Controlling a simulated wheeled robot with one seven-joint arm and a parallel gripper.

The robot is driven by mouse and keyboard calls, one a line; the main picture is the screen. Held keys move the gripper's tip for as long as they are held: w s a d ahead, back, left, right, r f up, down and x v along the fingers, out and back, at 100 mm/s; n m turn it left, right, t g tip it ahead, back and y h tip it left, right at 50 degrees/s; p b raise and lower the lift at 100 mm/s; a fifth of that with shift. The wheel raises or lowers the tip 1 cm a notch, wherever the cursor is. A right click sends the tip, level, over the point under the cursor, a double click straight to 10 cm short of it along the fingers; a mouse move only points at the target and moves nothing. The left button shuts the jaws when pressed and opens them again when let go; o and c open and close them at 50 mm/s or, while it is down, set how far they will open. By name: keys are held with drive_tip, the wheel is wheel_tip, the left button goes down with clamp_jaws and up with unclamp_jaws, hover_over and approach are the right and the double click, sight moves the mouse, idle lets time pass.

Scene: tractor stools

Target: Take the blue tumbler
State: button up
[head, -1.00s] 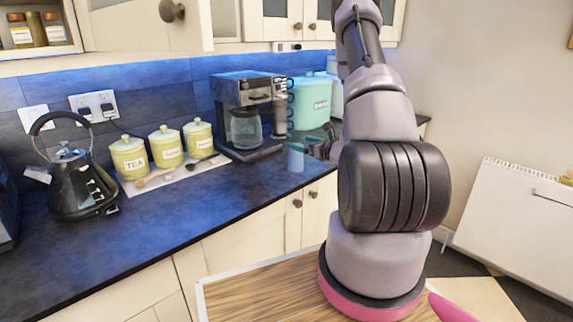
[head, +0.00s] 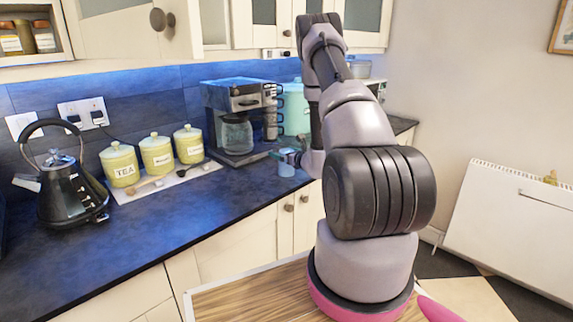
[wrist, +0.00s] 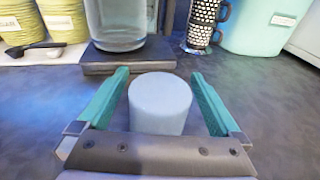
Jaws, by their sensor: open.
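The blue tumbler (head: 287,168) stands upright on the dark countertop near its front edge, in front of the coffee machine. In the wrist view the tumbler (wrist: 160,103) looks pale blue-grey and stands between the two teal fingers. My gripper (wrist: 162,88) is open, with one finger on each side of the tumbler and a visible gap on both sides. In the head view my gripper (head: 290,157) is at the tumbler, small and partly hidden by my arm.
The coffee machine (head: 238,115) with its glass jug stands just behind. Patterned mugs (wrist: 202,25) and a turquoise bin (wrist: 262,25) are behind to the right. Yellow canisters (head: 157,155) and a black kettle (head: 70,190) stand left. The counter left of the tumbler is clear.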

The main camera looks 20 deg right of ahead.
drive_tip(key=shift+w, duration=0.3)
drive_tip(key=c, duration=1.5)
drive_tip(key=shift+r, duration=0.1)
